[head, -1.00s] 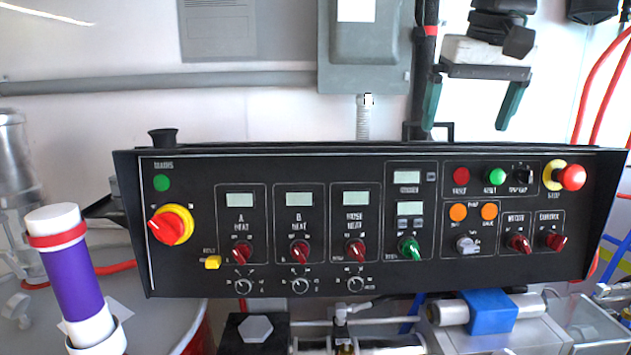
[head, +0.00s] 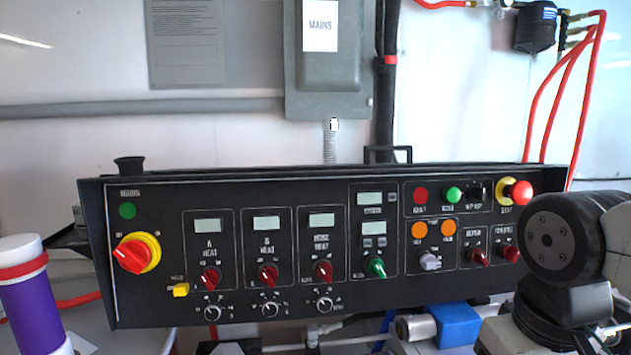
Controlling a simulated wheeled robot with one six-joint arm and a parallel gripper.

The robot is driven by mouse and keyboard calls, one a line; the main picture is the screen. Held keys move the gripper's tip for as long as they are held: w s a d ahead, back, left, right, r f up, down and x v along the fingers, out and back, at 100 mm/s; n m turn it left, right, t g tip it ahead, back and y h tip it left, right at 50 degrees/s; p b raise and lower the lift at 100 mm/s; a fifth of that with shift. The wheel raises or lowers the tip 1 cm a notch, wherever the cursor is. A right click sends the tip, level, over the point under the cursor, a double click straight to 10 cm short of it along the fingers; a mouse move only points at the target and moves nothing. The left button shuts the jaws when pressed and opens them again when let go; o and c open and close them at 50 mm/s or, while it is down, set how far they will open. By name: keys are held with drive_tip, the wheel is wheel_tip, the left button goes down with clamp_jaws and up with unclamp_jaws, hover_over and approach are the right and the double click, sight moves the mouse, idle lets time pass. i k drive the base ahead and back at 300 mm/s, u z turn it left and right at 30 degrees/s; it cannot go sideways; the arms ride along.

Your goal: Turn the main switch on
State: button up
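The main switch is a red rotary handle on a yellow round plate (head: 137,254), at the left end of the black control panel (head: 330,290). Its handle lies tilted, its left end higher than its right. A green round lamp (head: 127,210) sits above it, under a small label. My gripper is out of the head view; only a dark joint and pale link of my arm show at the lower right, in front of the panel's right end.
A grey box labelled MAINS (head: 322,60) hangs on the wall above the panel. A purple and white cylinder (head: 35,305) stands at the lower left. Red hoses (head: 565,90) hang at the right. The space before the panel's left half looks clear.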

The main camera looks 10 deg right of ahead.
sight(134, 255)
drive_tip(key=k, duration=1.2)
drive_tip(key=u, duration=0.7)
drive_tip(key=i, duration=1.05)
drive_tip(key=z, duration=0.15)
